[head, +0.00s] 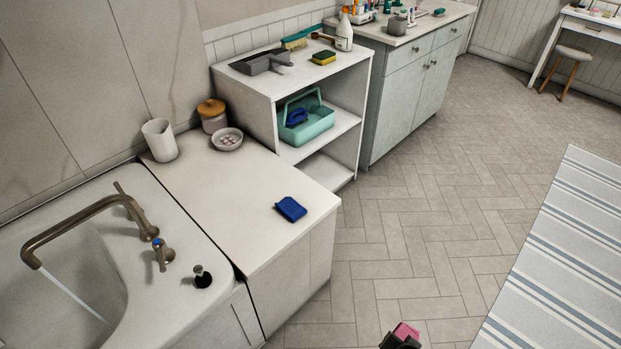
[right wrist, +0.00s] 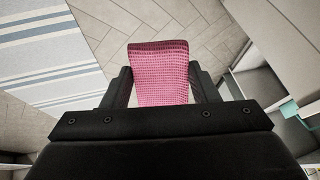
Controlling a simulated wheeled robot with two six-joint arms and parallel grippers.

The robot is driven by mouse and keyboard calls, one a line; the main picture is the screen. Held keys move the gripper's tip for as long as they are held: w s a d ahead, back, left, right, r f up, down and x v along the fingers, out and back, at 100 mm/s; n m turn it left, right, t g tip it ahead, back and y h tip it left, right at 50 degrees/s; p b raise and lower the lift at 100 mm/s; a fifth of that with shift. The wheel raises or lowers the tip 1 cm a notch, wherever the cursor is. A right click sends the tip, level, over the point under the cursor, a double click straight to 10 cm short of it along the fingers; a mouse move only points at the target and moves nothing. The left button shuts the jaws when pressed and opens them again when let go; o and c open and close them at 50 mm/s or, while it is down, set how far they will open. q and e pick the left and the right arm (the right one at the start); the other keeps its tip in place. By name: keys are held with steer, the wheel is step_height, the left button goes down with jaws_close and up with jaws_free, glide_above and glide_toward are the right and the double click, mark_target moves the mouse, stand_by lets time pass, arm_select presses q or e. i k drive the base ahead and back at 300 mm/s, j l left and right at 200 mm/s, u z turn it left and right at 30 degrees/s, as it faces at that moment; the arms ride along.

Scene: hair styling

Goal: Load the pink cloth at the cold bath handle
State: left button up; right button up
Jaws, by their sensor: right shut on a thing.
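The pink cloth (right wrist: 158,72) is a waffle-textured piece between the two black fingers of my right gripper (right wrist: 160,88), which is shut on it. In the head view a small part of the pink cloth (head: 406,330) and the tip of my right gripper (head: 400,341) show at the bottom edge, over the tiled floor. The cold bath handle (head: 160,252), bronze with a blue mark on top, stands on the bath rim right of the spout (head: 80,218). Water runs from the spout into the bath (head: 25,278). My left gripper is out of view.
A black stopper (head: 202,277) sits on the bath rim near the handle. A blue folded cloth (head: 290,209), a cup (head: 159,140), a jar (head: 212,115) and a dish (head: 227,139) stand on the white counter (head: 235,215). A shelf unit (head: 290,90) stands behind.

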mark_target(158, 246)
steer(key=i+l+u, duration=0.1)
steer(key=l+u, duration=0.15)
steer(key=u, duration=0.15)
steer(key=l+u, duration=0.25)
steer(key=u, duration=1.75)
